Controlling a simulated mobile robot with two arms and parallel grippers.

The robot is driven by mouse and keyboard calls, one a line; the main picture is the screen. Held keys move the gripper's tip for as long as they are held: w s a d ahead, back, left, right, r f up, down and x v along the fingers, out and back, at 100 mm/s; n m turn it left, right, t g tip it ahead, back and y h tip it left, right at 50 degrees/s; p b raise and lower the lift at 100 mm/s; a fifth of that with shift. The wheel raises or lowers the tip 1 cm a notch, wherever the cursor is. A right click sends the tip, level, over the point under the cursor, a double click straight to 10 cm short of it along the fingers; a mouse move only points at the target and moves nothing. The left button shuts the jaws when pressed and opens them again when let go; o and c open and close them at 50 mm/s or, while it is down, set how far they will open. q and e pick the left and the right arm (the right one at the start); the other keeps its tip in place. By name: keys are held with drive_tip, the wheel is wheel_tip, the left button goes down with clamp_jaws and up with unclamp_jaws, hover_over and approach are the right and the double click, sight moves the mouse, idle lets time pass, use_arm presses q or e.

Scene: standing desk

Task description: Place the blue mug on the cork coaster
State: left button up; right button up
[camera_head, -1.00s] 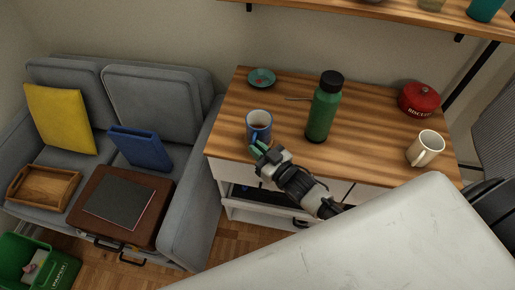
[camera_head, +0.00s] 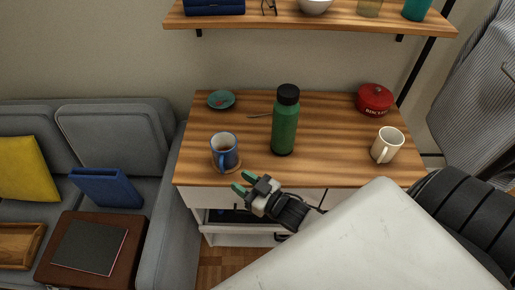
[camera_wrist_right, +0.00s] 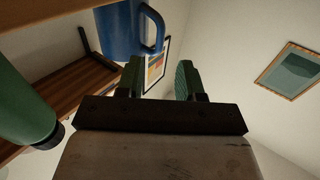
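The blue mug (camera_head: 224,151) stands upright near the desk's front left edge, with dark contents inside and its handle toward the front. The cork coaster (camera_head: 238,168) shows as a thin brown rim under and to the right of the mug; how well the mug is centred on it is hard to tell. My right gripper (camera_head: 241,183) is open and empty, just in front of the desk edge and apart from the mug. In the right wrist view, the mug (camera_wrist_right: 124,28) and its handle are beyond the open fingers (camera_wrist_right: 160,80). My left gripper is not in view.
A green bottle (camera_head: 285,125) stands right of the mug. A cream mug (camera_head: 387,145) and a red biscuit tin (camera_head: 374,99) are farther right. A teal dish (camera_head: 221,99) is behind. A shelf (camera_head: 300,22) hangs above. The desk's middle right is clear.

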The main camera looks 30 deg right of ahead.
drive_tip(key=v, duration=0.6)
drive_tip(key=s+d+f+m+g+h, duration=0.1)
drive_tip(key=s+f+g+h, duration=0.15)
drive_tip(key=f, duration=0.65)
drive_tip(key=s+d+f+g+h, duration=0.1)
drive_tip(key=s+d+f+g, duration=0.2)
drive_tip(key=f, duration=0.7)
drive_tip(key=s+f+m+g+h, duration=0.1)
drive_tip(key=s+f+g+h, duration=0.15)
drive_tip(key=s+f, duration=0.45)
drive_tip(key=s+a+f+g, duration=0.2)
drive_tip(key=s+f+g, duration=0.5)
drive_tip(key=s+f, duration=0.6)
drive_tip(key=s, duration=0.3)
drive_tip(key=shift+s+a+f+g, duration=0.25)
drive_tip(key=shift+s+a+g, duration=0.15)
